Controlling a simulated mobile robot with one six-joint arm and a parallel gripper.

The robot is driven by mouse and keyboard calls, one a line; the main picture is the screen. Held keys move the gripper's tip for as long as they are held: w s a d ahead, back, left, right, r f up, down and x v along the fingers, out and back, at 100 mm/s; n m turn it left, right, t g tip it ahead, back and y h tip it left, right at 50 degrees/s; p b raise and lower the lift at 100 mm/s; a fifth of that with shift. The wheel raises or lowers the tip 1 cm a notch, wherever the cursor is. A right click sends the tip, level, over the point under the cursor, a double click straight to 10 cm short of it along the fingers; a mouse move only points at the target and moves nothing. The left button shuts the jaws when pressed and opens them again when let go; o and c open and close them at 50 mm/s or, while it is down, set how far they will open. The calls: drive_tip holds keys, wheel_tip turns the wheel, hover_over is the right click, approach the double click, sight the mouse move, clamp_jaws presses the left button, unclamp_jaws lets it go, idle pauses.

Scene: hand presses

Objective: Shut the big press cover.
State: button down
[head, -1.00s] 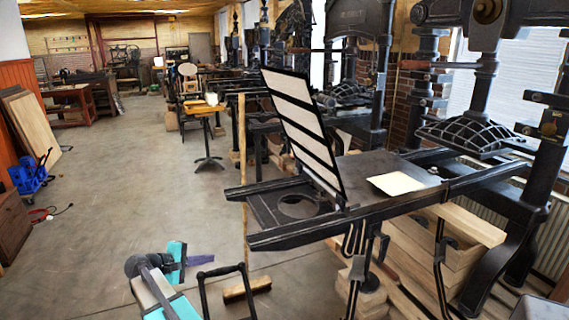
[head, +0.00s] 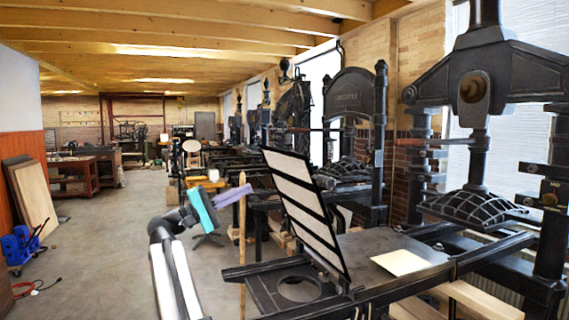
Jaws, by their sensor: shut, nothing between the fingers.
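The big press cover (head: 308,208) is a black frame with pale panels and dark cross bars. It stands open and tilted, leaning back to the left, its lower edge at the press bed (head: 350,247). My gripper (head: 243,191) is the purple end past the teal part of my arm, to the left of the cover. It looks shut and empty, and appears apart from the cover. Its fingertips are small in the picture.
A pale sheet (head: 402,262) lies on the bed. The large black press (head: 487,85) stands at the right, with rails running out to the left. A wooden pole (head: 242,245) stands near my gripper. The floor (head: 95,265) at the left is mostly clear.

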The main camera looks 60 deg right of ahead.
sight(295, 155)
drive_tip(key=shift+m+g, duration=0.6)
drive_tip(key=shift+g, duration=0.2)
drive_tip(key=r, duration=0.1)
drive_tip(key=s+r, duration=0.1)
drive_tip(key=r, duration=0.1)
drive_tip(key=shift+s+a+r, duration=0.1)
drive_tip(key=shift+s+r, duration=0.2)
drive_tip(key=shift+r, duration=0.1)
drive_tip(key=p+x, duration=0.3)
drive_tip(key=x, duration=1.1)
drive_tip(key=shift+f, duration=0.15)
